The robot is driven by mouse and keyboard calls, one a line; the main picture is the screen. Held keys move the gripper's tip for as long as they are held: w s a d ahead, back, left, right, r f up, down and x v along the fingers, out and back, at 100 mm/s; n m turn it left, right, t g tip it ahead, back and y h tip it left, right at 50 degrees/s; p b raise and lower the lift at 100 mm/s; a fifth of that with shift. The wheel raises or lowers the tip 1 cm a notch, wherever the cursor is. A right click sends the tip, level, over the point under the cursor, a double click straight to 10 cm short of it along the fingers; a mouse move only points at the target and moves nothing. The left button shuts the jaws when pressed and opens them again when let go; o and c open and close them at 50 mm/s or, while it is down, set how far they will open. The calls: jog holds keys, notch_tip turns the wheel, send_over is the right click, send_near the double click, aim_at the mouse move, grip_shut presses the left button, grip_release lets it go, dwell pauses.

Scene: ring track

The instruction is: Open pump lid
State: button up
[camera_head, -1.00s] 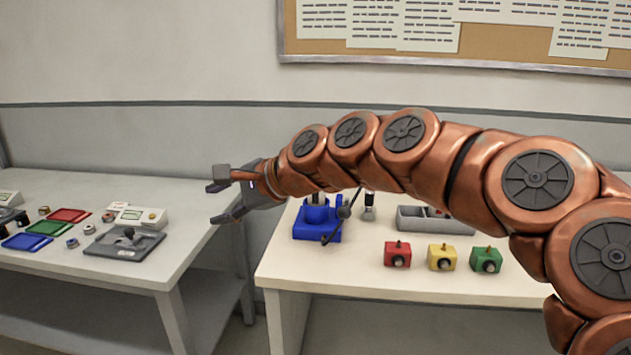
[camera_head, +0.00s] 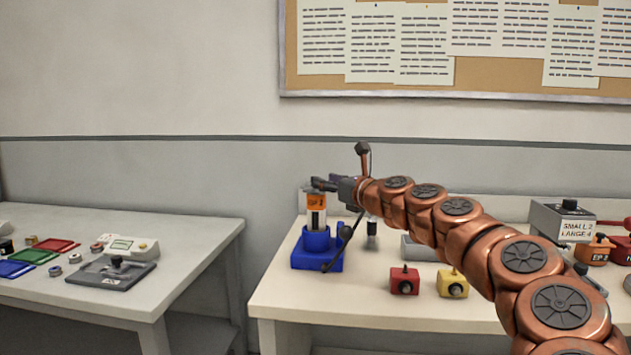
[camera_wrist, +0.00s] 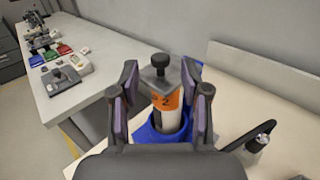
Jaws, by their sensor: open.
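The pump is an upright cylinder with an orange-and-white label (camera_head: 317,218), seated in a blue base (camera_head: 304,257) near the left end of the right-hand table. In the wrist view its orange band reads "2" (camera_wrist: 166,101), and a grey lid-like top with a black knob (camera_wrist: 160,61) shows above it. My gripper (camera_head: 318,184) is open at the top of the cylinder. In the wrist view its fingers (camera_wrist: 161,90) stand on either side of the cylinder's upper part. I cannot tell whether they touch it. The head view hides most of the top behind the gripper.
A dark lever (camera_head: 340,250) stands at the blue base's right side. Red (camera_head: 404,283) and yellow (camera_head: 452,285) blocks sit in front. A grey box marked "SMALL 2 LARGE 4" (camera_head: 560,222) is at the right. The left table (camera_head: 190,232) holds trays and small parts, across a gap.

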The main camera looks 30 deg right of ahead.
jog(key=shift+w+a+b, duration=0.2)
jog(key=shift+w+b, duration=0.15)
jog(key=shift+w, duration=2.1)
grip_shut()
